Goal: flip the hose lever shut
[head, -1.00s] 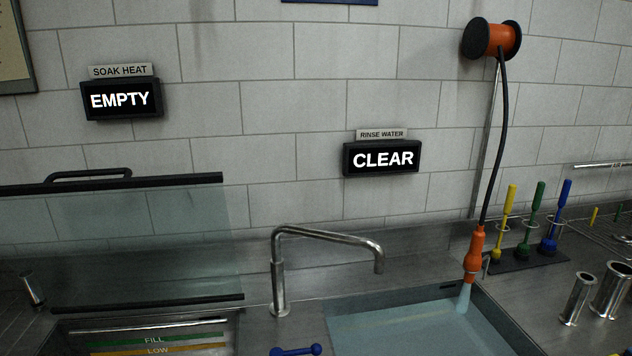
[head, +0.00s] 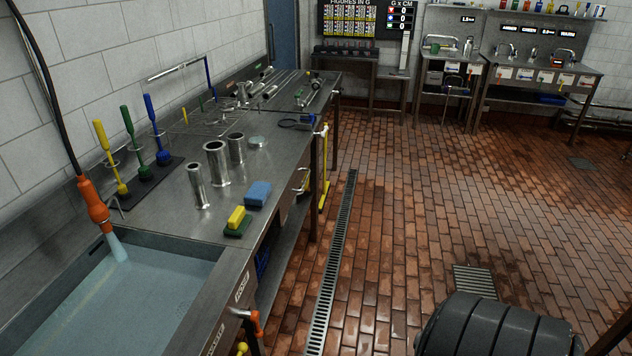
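The orange hose nozzle (head: 93,203) hangs on its dark hose (head: 50,95) at the left, over the filled sink basin (head: 175,245). A pale stream of water (head: 118,248) runs from its tip into the basin. An orange-handled lever (head: 256,324) on a metal fitting sticks out from the sink's front edge at the bottom. I cannot tell for sure whether it is the hose lever. A yellow handle (head: 242,348) shows just below it, partly cut off. Neither of my grippers is in view.
Brushes (head: 128,138), steel cylinders (head: 216,162), a blue sponge (head: 257,194) and a yellow-green scrubber (head: 236,221) stand on the counter. The brick floor is open right of the counter, with a drain channel (head: 335,260). A dark rounded object (head: 498,326) fills the bottom right.

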